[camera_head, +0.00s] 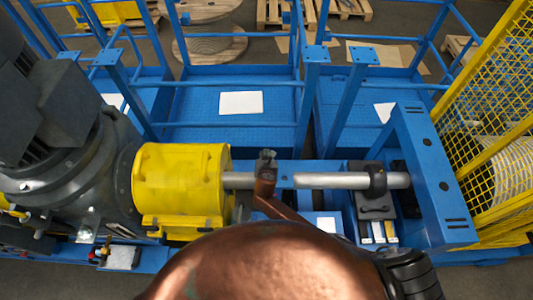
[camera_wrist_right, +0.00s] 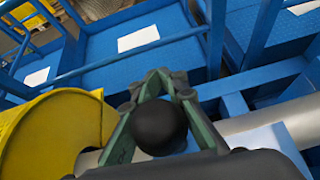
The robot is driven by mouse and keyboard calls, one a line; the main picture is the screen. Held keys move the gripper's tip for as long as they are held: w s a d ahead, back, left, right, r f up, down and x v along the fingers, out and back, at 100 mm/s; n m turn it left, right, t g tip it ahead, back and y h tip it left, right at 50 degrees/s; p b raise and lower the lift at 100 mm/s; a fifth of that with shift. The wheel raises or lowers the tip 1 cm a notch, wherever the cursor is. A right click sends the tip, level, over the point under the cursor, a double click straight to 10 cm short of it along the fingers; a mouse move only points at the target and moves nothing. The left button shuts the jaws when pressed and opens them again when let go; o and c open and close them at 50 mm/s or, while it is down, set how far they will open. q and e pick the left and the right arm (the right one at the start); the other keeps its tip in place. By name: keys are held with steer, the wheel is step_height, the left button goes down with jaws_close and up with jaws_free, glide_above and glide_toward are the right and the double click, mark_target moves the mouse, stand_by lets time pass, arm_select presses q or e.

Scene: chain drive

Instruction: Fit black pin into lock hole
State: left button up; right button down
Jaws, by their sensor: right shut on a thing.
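My right gripper (camera_head: 267,158) shows small and dark in the head view, over the gap between the yellow cylindrical housing (camera_head: 180,185) and the long grey shaft (camera_head: 340,180). In the wrist view its green-sided fingers (camera_wrist_right: 158,82) close around a round black end (camera_wrist_right: 158,127), which I take to be the black pin. The rest of the pin is hidden behind the fingers. I cannot make out the lock hole in either view. My left gripper is not in view.
A large grey motor unit (camera_head: 70,165) stands at the left. A blue frame (camera_head: 432,185) holds the shaft at the right, beside a yellow mesh guard (camera_head: 490,90). Blue railings (camera_head: 225,83) stand behind the shaft. My copper-coloured arm covers the bottom centre.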

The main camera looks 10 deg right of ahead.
steer(key=shift+f+b, duration=1.6)
steer(key=shift+f, duration=0.75)
steer(key=c, duration=1.8)
jaws_free()
steer(key=v, duration=1.2)
